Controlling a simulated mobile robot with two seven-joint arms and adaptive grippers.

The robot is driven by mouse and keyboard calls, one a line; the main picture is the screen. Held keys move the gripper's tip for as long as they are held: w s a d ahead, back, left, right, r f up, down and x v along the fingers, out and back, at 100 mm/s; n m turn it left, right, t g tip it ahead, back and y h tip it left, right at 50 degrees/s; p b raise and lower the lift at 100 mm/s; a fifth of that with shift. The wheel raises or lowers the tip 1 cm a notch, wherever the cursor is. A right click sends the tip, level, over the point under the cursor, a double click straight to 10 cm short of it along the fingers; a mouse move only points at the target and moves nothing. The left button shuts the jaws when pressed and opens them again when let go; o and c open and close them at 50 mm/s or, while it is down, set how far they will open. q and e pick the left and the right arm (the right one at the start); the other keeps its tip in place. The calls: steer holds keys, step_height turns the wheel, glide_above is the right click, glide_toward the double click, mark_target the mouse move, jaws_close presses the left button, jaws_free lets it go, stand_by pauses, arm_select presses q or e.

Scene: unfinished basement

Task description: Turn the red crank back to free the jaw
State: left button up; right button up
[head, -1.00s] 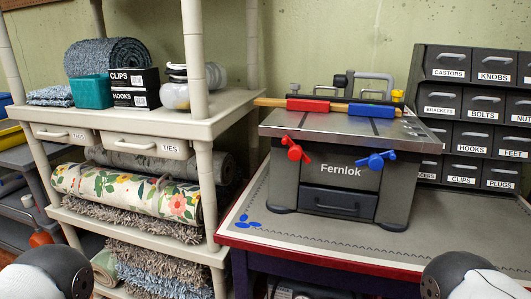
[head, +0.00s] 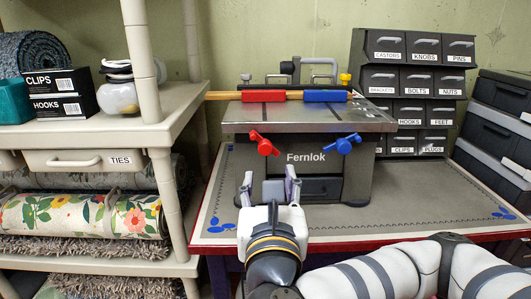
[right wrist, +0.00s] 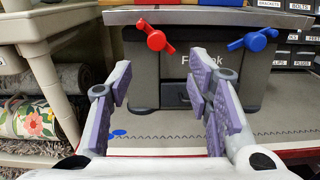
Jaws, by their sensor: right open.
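The red crank (head: 264,143) is on the left of the front of the grey Fernlok bench unit (head: 305,172); the blue crank (head: 347,143) is on its right. On top, a red jaw block (head: 264,96) and a blue jaw block (head: 325,96) sit along a thin wooden strip (head: 222,96). My right gripper (head: 268,184) is open and empty, in front of and below the red crank, apart from it. In the right wrist view, the red crank (right wrist: 155,38) shows above the gap between the purple-padded fingers (right wrist: 160,82). My left gripper is out of view.
The bench unit stands on a grey mat (head: 420,190) on a red-edged table. Labelled drawers (head: 410,85) stand behind right, dark cases (head: 500,120) far right. A beige shelf (head: 160,120) stands close on the left.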

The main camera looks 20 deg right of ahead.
steer(key=b, duration=0.5)
glide_toward(266, 150)
steer(key=w+f, duration=0.1)
steer(key=f, duration=0.1)
steer(key=w, duration=0.2)
steer(key=w+d+r, duration=0.1)
steer(key=w, duration=0.1)
steer(key=w+d+r, duration=0.1)
steer(key=w, duration=0.1)
steer(key=shift+w+d, duration=0.1)
steer(key=shift+w, duration=0.05)
steer(key=shift+w+d, duration=0.1)
steer(key=shift+w, duration=0.45)
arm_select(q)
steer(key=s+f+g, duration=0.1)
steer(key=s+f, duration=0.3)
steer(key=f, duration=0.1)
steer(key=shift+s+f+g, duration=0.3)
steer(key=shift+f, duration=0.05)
arm_select(e)
jaws_close()
